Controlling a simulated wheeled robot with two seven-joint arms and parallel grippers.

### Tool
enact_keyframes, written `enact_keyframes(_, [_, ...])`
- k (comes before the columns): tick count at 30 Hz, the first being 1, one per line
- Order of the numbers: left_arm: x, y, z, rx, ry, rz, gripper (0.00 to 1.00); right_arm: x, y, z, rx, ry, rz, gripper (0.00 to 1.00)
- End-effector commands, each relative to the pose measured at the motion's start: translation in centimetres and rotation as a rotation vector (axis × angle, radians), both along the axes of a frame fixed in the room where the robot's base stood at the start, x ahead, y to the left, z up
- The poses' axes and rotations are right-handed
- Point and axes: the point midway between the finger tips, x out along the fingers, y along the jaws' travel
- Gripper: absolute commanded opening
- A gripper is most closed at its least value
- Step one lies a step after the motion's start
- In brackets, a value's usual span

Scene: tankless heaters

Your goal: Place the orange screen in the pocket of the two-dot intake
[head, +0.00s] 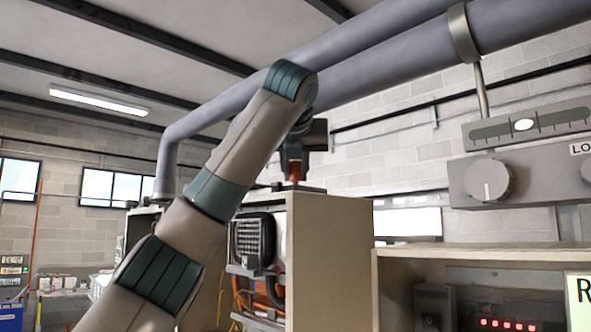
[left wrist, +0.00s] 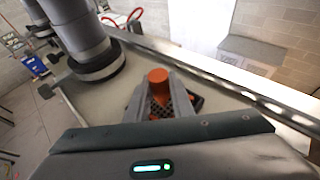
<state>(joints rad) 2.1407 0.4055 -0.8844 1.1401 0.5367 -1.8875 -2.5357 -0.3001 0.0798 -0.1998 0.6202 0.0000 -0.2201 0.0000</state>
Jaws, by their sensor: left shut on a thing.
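My left gripper (head: 293,168) points down just above the top of a beige heater cabinet (head: 335,240). It is shut on the orange screen (head: 295,172), which shows as a small orange strip below the dark jaws. In the left wrist view, the orange screen (left wrist: 158,78) has a round orange end between the grey fingers (left wrist: 160,98). A dark part (left wrist: 195,101) lies beside and under the fingers on the cabinet top; I cannot tell whether the screen touches it. No dot marks are readable, so I cannot confirm the two-dot intake. My right gripper is out of view.
Thick grey pipes (head: 400,62) run overhead. A grey control panel (head: 520,160) with a knob is at the right, above an open cabinet (head: 470,252) with red lights. In the left wrist view, a large grey pipe (left wrist: 85,35) rises from the same pale top.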

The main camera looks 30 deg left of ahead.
Motion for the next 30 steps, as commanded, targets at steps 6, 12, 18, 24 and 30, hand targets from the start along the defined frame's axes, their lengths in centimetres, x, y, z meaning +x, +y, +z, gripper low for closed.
enact_keyframes(6, [0.00, -0.03, -0.01, 0.000, 0.000, -0.001, 0.00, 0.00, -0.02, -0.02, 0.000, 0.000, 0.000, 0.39])
enact_keyframes(12, [0.01, -0.03, -0.40, 0.001, 0.000, 0.000, 0.23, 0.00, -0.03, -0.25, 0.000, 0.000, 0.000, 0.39])
enact_keyframes(18, [0.02, -0.04, -0.31, 0.001, 0.000, 0.000, 0.39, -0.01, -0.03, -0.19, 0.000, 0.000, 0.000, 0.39])
enact_keyframes(24, [0.01, -0.04, -0.21, 0.001, 0.000, 0.000, 0.39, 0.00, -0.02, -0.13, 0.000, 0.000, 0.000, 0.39])
enact_keyframes(30, [-0.60, -0.40, 0.13, 0.001, -0.002, -0.002, 0.39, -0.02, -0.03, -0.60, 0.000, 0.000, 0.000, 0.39])
